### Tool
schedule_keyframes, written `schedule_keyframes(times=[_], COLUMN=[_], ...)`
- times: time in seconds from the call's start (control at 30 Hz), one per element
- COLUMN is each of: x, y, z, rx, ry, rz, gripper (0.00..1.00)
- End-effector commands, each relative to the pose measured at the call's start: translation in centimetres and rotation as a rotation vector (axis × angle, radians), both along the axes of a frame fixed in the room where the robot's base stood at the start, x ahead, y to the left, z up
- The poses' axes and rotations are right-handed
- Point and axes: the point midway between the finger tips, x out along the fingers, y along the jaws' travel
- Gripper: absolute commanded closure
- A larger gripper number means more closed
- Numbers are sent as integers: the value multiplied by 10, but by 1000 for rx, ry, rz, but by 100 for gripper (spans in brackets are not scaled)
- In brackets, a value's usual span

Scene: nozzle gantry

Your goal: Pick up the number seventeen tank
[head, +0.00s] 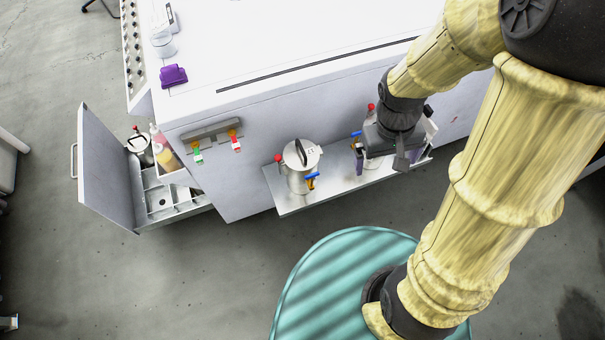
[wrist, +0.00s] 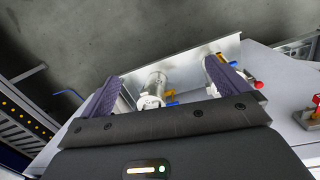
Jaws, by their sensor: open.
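Two metal tanks stand on the shelf (head: 290,206) on the machine's front. The left tank (head: 299,178) is upright, with a dark top handle, a red knob, a blue lever and a small lid label I cannot read surely. The other tank (wrist: 153,84) stands to its right in the head view, mostly hidden by my gripper (head: 394,152). In the wrist view, my gripper (wrist: 162,72) is open, its purple fingers on either side of that tank in the picture. Contact is not visible. The left tank shows partly behind the right finger there.
A purple object (head: 173,76) and a white container (head: 163,42) sit on the machine top. A bracket with red and green valves (head: 212,134) is left of the shelf. An open drawer (head: 165,205) at the left holds bottles and another lidded can (head: 140,152).

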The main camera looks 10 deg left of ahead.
Motion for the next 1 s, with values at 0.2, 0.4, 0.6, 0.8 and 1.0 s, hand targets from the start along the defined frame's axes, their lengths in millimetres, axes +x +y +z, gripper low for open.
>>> schedule_keyframes(times=[0.2, 0.4, 0.6, 0.8, 1.0], x=[-8, -10, -7, -6, -15], y=[33, 57, 87, 130, 187], z=[-50, -84, -110, -131, -156], rx=[-211, -467, -776, -1132, -1457], ry=[213, 352, 428, 426, 346], rz=[324, 600, 857, 1081, 1283], gripper=[0, 0, 0, 0, 0])
